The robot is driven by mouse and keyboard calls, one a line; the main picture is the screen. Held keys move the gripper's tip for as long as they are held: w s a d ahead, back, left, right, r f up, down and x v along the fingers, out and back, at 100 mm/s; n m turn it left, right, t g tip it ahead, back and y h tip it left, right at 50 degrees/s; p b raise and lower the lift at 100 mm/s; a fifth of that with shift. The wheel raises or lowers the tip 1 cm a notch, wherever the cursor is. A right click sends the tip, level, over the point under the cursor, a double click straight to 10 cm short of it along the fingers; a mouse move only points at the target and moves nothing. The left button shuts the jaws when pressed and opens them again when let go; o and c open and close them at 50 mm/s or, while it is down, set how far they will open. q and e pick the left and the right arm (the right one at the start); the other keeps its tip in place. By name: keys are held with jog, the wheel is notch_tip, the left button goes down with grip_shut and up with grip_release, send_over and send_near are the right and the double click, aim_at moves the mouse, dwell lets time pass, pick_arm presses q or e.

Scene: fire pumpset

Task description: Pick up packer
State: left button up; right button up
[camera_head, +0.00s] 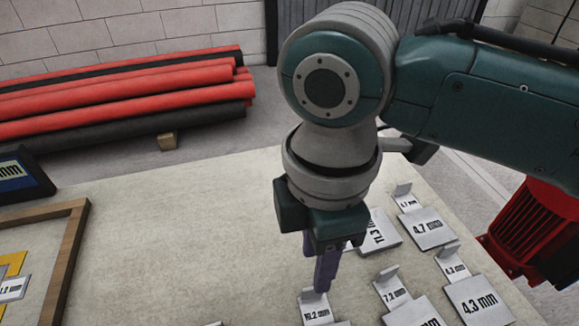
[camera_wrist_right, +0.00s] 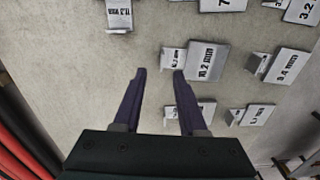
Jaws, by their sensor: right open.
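The packers are flat grey metal plates with raised tabs and printed thicknesses. In the head view my right gripper (camera_head: 322,280), with purple fingers, points down just above the tab of the packer marked 10.2 mm (camera_head: 316,313). In the right wrist view the gripper (camera_wrist_right: 158,73) is open with nothing between its fingers. There the 10.2 mm packer (camera_wrist_right: 208,60) lies to the right, its small tab near the right fingertip. My left gripper is out of view.
The pale table top (camera_head: 180,230) is clear in its middle. A wooden-framed tray (camera_head: 65,258) with yellow and labelled pieces is at left, with a dark display (camera_head: 22,178) behind it. Red and black pipes (camera_head: 120,98) lie on the floor beyond. A red motor (camera_head: 530,228) stands at right.

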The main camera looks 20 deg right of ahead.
aim_at(315, 310)
jog(key=shift+s+f, duration=0.1)
jog(key=shift+f, duration=0.5)
notch_tip(315, 310, down, 5)
jog(key=shift+s+f+b, duration=0.1)
jog(key=shift+f+b, duration=0.1)
jog(key=shift+b, duration=0.9)
grip_shut()
